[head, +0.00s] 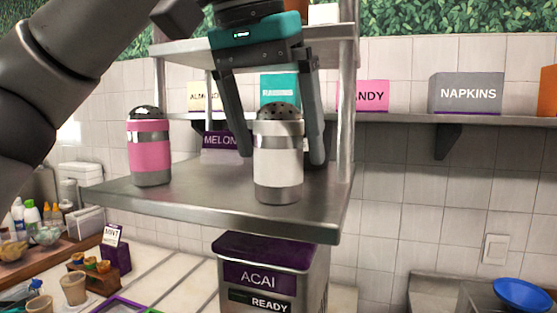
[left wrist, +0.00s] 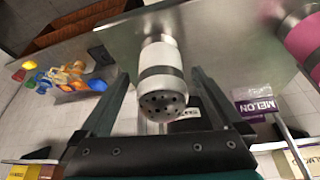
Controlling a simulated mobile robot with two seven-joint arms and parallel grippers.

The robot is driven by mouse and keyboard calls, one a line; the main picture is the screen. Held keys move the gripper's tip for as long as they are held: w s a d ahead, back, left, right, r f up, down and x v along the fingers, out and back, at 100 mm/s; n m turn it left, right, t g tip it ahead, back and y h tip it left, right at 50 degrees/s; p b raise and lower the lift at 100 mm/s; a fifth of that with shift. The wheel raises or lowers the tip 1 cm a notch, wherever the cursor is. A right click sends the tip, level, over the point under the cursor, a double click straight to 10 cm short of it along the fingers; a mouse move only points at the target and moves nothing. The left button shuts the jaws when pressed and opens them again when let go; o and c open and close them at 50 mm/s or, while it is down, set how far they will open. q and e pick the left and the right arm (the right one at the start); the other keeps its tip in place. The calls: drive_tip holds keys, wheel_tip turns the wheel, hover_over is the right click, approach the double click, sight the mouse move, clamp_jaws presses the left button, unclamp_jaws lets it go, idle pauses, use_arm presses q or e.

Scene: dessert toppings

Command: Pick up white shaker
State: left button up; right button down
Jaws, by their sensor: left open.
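The white shaker (head: 278,158) stands upright on a metal shelf (head: 220,205), with a silver band, a silver base and a dark perforated top. My left gripper (head: 280,160) is open and comes down from above, with one finger on each side of the shaker in the head view. In the left wrist view the white shaker (left wrist: 160,75) lies between the two open fingers (left wrist: 158,90), its holed cap toward the camera. Gaps show between the fingers and the shaker. My right gripper is not in view.
A pink shaker (head: 150,147) stands on the same shelf to the left. Metal posts (head: 347,100) hold an upper shelf above. A purple MELON label (head: 220,141) is behind, and an ACAI container (head: 270,265) is below. A NAPKINS box (head: 466,93) sits on the wall shelf.

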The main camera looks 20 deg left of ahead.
sight(282, 163)
use_arm(q)
drive_tip(key=x, duration=0.4)
drive_tip(key=shift+w+r, duration=0.1)
drive_tip(key=c, duration=1.5)
drive_tip(key=shift+r, duration=0.1)
drive_tip(key=shift+r, duration=0.65)
wheel_tip(282, 163, up, 18)
drive_tip(key=p, duration=0.8)
drive_tip(key=shift+r, duration=0.25)
